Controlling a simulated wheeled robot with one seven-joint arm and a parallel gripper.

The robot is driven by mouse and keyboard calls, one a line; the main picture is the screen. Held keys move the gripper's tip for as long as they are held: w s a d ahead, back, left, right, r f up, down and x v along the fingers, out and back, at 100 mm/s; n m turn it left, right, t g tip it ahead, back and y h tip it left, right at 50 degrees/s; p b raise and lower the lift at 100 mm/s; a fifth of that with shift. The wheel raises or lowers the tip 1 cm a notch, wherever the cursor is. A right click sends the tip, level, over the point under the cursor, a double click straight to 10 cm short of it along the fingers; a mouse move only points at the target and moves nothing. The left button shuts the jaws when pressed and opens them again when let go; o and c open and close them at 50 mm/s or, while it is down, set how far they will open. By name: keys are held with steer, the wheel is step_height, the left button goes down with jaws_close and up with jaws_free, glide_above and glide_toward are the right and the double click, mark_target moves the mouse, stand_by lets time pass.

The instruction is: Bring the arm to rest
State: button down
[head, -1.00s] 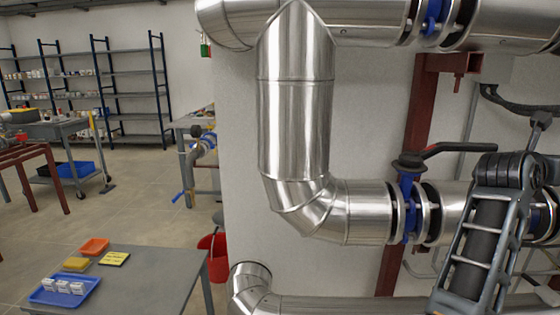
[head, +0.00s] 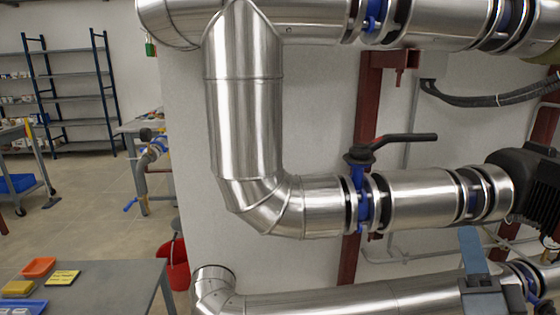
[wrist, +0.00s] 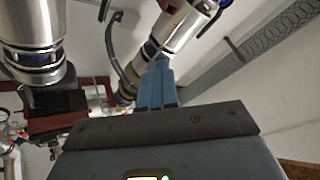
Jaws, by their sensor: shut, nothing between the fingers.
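My gripper (wrist: 156,62) shows in the wrist view with its blue fingers together and nothing between them. The fingers point up toward silver pipework (wrist: 185,25) behind them; I cannot tell the gap. In the head view the gripper (head: 469,230) is at the lower right, fingers up, in front of the pipes. Most of my arm is out of the head view.
A valve with a black lever (head: 400,140) joins the silver pipe in the middle. A black motor (head: 525,180) is at the right. A grey table (head: 125,285) with an orange tray (head: 39,266) is at lower left. Open floor (head: 85,215) lies behind it.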

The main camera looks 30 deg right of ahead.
steer(key=s+a+f+n+g+y, duration=0.2)
steer(key=s+a+f+n+y, duration=0.4)
steer(key=s+a+n, duration=0.3)
steer(key=s+a+f+n+g+y, duration=0.3)
steer(key=s+a+f+n+y, duration=0.4)
steer(key=s+a, duration=0.5)
steer(key=shift+s+a+f+n+y, duration=0.15)
steer(key=shift+s+a+n+y, duration=0.15)
steer(key=shift+a+n+y, duration=0.65)
